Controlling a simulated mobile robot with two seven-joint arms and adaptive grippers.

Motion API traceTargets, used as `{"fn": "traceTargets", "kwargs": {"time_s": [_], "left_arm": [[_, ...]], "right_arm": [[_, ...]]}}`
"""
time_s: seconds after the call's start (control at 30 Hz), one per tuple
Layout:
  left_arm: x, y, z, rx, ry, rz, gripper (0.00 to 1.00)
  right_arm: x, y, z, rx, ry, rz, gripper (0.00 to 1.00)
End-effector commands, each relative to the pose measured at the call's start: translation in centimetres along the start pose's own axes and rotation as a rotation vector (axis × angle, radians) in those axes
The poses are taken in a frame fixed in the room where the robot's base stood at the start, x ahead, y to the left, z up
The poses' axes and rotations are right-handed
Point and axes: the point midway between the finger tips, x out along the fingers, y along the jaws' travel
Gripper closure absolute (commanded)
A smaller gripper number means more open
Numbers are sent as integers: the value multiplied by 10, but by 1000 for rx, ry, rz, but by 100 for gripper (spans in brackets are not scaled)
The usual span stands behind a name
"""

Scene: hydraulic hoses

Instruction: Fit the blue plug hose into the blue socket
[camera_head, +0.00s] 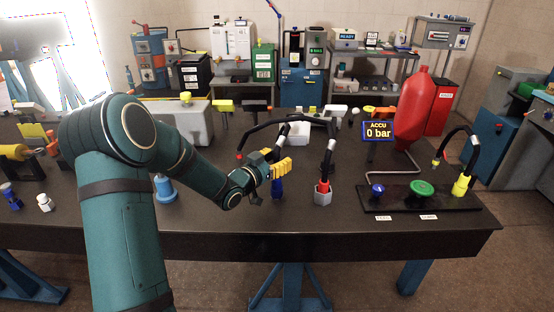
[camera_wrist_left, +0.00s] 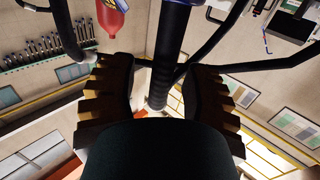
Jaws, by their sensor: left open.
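The blue plug (camera_head: 277,187) shows just below my left gripper (camera_head: 279,166), at the middle of the bench. I cannot tell whether it stands on the bench or hangs. My left gripper has yellow ribbed fingers. In the left wrist view its fingers (camera_wrist_left: 163,100) are apart on either side of a black hose (camera_wrist_left: 172,45), with gaps visible beside it. The blue socket (camera_head: 377,190) is at the left end of a dark plate (camera_head: 398,204) on the right of the bench, apart from the gripper. My right gripper is not in view.
A red plug hose (camera_head: 323,188) stands between the gripper and the plate. A green cap (camera_head: 422,188) and yellow plug hose (camera_head: 462,185) are on the plate. A red accumulator (camera_head: 408,108) and the display (camera_head: 379,130), reading 0 bar, stand behind. The front bench strip is clear.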

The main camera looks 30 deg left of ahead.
Motion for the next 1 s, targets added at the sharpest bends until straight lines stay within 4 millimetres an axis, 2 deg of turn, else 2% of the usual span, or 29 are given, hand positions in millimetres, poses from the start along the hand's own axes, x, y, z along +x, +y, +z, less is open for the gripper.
{"fn": "traceTargets", "kwargs": {"time_s": [0.17,0.5,0.7,1.0], "left_arm": [[-12,-1,0,1,-1,-1,52],[-78,-1,0,1,0,-4,52],[-108,-1,0,0,0,-2,52],[-120,0,0,0,1,0,52]], "right_arm": [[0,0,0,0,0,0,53],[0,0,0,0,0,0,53],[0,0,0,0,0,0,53],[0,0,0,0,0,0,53]]}}
